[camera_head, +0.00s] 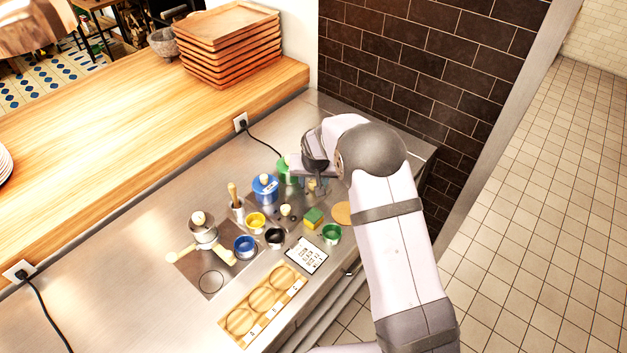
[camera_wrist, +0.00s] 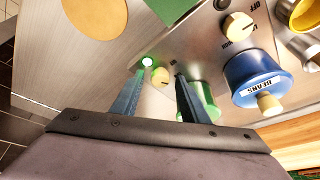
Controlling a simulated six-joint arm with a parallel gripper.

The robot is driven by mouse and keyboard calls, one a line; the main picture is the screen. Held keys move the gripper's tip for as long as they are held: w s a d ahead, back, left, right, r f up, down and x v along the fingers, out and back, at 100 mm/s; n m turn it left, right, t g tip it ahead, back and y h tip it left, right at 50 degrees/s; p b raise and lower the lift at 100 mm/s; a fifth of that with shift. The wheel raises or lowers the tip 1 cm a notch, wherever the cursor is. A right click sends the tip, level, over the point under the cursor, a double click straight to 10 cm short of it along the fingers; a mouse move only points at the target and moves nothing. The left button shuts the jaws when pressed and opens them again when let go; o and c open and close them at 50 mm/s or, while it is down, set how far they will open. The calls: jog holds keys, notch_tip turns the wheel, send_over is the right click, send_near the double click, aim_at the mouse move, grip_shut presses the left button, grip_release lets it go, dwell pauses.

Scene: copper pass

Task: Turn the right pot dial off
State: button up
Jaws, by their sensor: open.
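Two cream dials sit on a steel panel. The right dial (camera_wrist: 160,76) shows between my fingertips in the wrist view, beside a lit green lamp (camera_wrist: 147,62); contact cannot be told. My gripper (camera_wrist: 159,80) is open, with one blue-grey finger on each side of that dial. In the head view my gripper (camera_head: 316,191) is over the panel's right part. The green pot (camera_wrist: 206,100) is partly hidden behind a finger; it also shows in the head view (camera_head: 284,172). The left dial (camera_wrist: 236,26) has OFF lettering near it and stands in front of the blue BEANS pot (camera_wrist: 252,75).
A yellow-green sponge (camera_head: 313,218), a round tan disc (camera_head: 342,213) and a green cup (camera_head: 331,234) stand near my arm. Yellow (camera_head: 255,221), black (camera_head: 274,237) and blue (camera_head: 244,245) cups are to the left. A tiled wall (camera_head: 420,60) rises behind.

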jog(key=shift+c, duration=0.6)
grip_shut()
jog(key=shift+n, duration=0.3)
jog(key=shift+d+f+n+y+b, duration=0.1)
jog(key=shift+n+y+b, duration=0.4)
jog(key=shift+n, duration=0.6)
jog(key=n+b, duration=0.2)
jog(key=b, duration=0.1)
jog(key=n+y+b, duration=0.1)
jog(key=shift+w+d+f+g, duration=0.1)
jog(key=shift+f+g, duration=0.15)
jog(key=shift+g, duration=0.05)
jog(key=n+y+b, duration=0.1)
jog(key=n+b, duration=0.1)
jog(key=b, duration=0.1)
jog(key=shift+r+n+g, duration=0.15)
jog(key=shift+n+g, duration=0.15)
jog(key=shift+n, duration=0.1)
jog(key=shift+d+r+n+g+y+b, duration=0.15)
jog(key=shift+n+g+y+b, duration=0.35)
jog(key=shift+n+b, duration=0.8)
jog(key=shift+n, duration=0.5)
